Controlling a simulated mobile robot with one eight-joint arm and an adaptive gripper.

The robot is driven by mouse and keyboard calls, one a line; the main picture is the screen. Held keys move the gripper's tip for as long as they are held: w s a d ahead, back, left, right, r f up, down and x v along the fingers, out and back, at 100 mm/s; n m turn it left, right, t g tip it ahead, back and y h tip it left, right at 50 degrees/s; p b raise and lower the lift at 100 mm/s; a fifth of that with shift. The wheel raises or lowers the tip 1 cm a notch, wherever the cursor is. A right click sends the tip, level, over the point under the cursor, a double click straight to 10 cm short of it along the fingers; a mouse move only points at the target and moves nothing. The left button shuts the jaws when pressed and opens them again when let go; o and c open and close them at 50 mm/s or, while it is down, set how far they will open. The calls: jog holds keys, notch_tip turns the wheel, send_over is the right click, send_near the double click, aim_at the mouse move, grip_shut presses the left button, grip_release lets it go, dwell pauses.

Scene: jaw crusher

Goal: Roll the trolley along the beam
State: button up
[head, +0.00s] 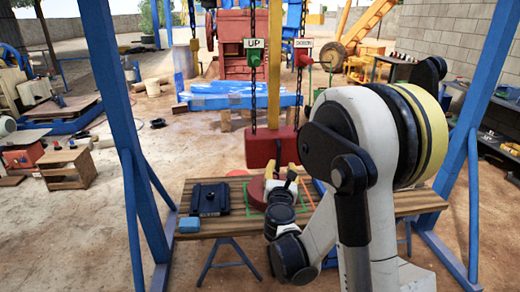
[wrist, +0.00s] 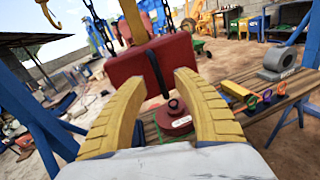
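The trolley and its beam are not clearly identifiable; the top of the blue frame is out of view. A red block (head: 272,147) hangs below a yellow bar (head: 274,70) in the head view, above the table. In the wrist view the red block (wrist: 138,70), with a black strip down its face, is in front of my gripper (wrist: 140,55). The yellow fingers are spread apart with nothing held between them. In the head view my gripper (head: 281,174) is just below the block, partly hidden by my arm. I cannot tell whether a finger touches the block.
Dark chains hang beside an UP sign (head: 254,43) and a second sign (head: 303,43). A wooden table (head: 236,222) carries a black plate (head: 210,198) and a red round piece (wrist: 173,118). Blue posts (head: 125,130) stand at both sides.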

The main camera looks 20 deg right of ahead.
aim_at(279, 153)
jog(key=shift+n, duration=0.9)
jog(key=x, duration=0.3)
jog(key=b+x, duration=0.1)
jog(key=x, duration=0.3)
jog(key=a+b+x, duration=0.1)
jog(key=x, duration=0.3)
jog(key=shift+w+f, duration=0.25)
grip_shut()
